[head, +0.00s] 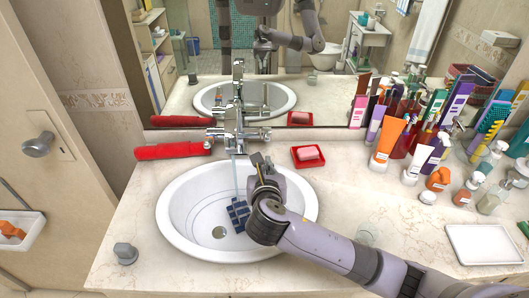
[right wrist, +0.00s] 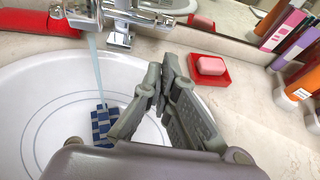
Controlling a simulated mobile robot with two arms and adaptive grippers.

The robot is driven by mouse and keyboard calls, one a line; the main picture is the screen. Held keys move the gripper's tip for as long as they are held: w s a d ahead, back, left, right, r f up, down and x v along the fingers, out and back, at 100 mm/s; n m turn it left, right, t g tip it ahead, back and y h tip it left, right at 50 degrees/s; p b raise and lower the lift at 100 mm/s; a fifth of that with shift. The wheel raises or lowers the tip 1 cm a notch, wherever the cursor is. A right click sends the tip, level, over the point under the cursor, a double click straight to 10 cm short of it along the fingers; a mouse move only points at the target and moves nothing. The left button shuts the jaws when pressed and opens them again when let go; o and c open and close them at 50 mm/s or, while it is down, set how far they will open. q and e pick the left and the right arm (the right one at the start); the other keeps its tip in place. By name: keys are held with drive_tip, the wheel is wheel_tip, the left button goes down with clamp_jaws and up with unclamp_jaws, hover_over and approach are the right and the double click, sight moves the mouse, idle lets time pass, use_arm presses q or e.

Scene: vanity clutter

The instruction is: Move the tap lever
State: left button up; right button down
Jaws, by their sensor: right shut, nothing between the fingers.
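The chrome tap (head: 239,132) stands at the back of the white basin (head: 172,212), with bars out to its sides and a tall upright part above. Which part is the lever is hard to tell against the mirror. Water runs from the spout into the basin. In the right wrist view the tap (right wrist: 120,38) is at the top left, cut off by the edge. My right gripper (head: 261,160) is over the basin, in front of and below the tap and apart from it. Its fingers (right wrist: 158,85) are shut and empty. My left gripper is out of view.
A blue checked cloth (head: 238,214) lies in the basin. A red dish (head: 296,160) with pink soap is right of the tap; a red item (head: 172,150) lies left. Several bottles and tubes crowd the right counter. The mirror (head: 335,100) stands behind.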

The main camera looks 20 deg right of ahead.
sight(267, 135)
wheel_tip(267, 135, down, 5)
drive_tip(key=b, duration=0.4)
use_arm(q)
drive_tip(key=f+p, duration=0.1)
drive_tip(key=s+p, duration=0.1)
drive_tip(key=p, duration=0.1)
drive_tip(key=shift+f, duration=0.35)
use_arm(e)
drive_tip(key=w+d, duration=0.3)
drive_tip(key=w, duration=0.8)
drive_tip(key=shift+r, duration=0.15)
drive_tip(key=shift+d, duration=0.1)
